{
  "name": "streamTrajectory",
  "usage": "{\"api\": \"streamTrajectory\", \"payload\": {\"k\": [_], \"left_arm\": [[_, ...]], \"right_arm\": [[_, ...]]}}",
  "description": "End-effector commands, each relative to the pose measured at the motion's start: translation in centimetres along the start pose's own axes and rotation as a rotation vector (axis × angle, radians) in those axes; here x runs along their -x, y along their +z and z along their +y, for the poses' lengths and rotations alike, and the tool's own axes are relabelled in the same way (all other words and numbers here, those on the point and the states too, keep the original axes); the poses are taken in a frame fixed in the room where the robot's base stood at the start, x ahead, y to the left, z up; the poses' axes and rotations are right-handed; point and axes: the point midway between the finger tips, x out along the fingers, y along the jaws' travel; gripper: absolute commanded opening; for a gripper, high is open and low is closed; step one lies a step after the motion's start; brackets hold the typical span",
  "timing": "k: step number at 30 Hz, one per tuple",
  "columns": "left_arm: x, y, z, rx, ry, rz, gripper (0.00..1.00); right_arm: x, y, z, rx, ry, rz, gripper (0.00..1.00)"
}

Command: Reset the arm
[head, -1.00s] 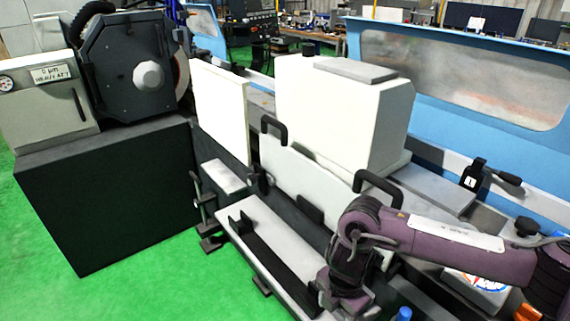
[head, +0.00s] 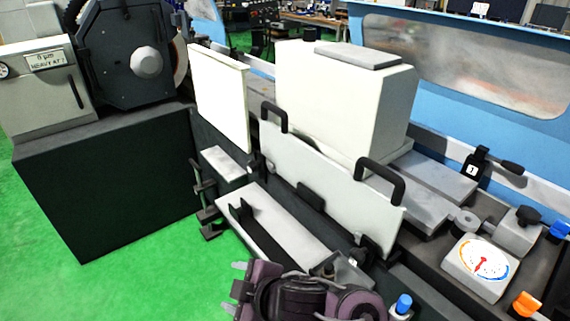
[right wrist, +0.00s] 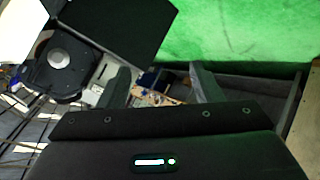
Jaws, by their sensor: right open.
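My right arm is folded low at the bottom centre of the head view, with purple and black links. Its gripper (head: 236,288) points left, with two grey fingertips apart over the green floor. In the right wrist view the gripper (right wrist: 160,86) is open, and I see nothing held between its fingers. The grinder's white front panel (head: 325,185) with two black handles stands behind the arm. My left gripper is not in view.
A light grey ledge (head: 285,222) with a black bracket lies just behind the arm. A round dial (head: 481,259), a blue knob (head: 404,303) and an orange knob (head: 526,303) are at the right. Green floor (head: 160,275) is clear at the left.

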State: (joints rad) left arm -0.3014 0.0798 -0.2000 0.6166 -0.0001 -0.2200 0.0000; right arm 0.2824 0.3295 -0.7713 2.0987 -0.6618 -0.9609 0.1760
Motion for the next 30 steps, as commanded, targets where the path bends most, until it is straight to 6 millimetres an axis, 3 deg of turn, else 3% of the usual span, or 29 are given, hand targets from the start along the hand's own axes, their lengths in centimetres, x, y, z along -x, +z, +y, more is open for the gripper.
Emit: {"api": "streamTrajectory", "payload": {"k": [5, 9, 12, 18, 24, 30], "left_arm": [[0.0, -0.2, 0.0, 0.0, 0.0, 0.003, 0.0], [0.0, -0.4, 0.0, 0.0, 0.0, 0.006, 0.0], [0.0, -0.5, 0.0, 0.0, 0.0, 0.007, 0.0], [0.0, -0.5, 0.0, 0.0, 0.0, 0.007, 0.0], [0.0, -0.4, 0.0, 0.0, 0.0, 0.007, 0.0], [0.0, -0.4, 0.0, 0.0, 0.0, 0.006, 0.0]], "right_arm": [[4.0, 6.3, 2.2, -0.417, 0.136, -0.168, 0.59], [7.7, 12.9, 1.5, -0.689, 0.193, -0.342, 0.59], [10.1, 16.4, 0.2, -0.83, 0.211, -0.445, 0.59], [14.3, 21.6, -2.9, -1.042, 0.225, -0.617, 0.59], [18.2, 24.9, -6.1, -1.204, 0.228, -0.76, 0.59], [14.3, 28.3, -7.7, -1.207, 0.213, -0.777, 0.59]]}}
